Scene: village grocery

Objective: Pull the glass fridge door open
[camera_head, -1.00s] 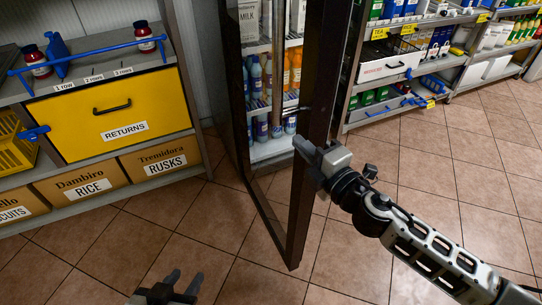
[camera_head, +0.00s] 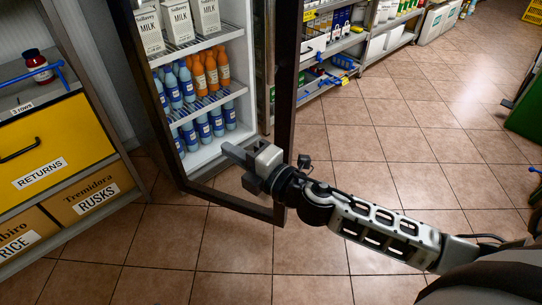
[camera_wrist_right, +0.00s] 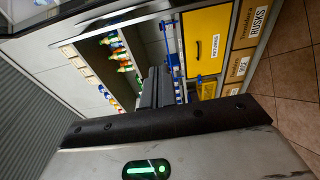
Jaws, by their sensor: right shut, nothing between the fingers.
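The glass fridge door (camera_head: 284,95) has a dark frame and stands away from the fridge body, with floor tiles showing through its lower glass. Behind it, the lit fridge shelves hold milk cartons (camera_head: 180,22) and blue and orange bottles (camera_head: 211,72). My right gripper (camera_head: 232,152) is shut and empty. Its arm crosses in front of the door's right frame edge, and its fingers point left over the lower glass area. I cannot tell whether they touch the door. The right wrist view shows the closed fingers (camera_wrist_right: 156,88) in front of shelving. My left gripper is out of view.
A shelf unit with a yellow RETURNS drawer (camera_head: 52,140) and a RUSKS box (camera_head: 92,192) stands at left, close to the door. Stocked shelves (camera_head: 335,45) run behind on the right. The tiled floor (camera_head: 410,150) at right is clear.

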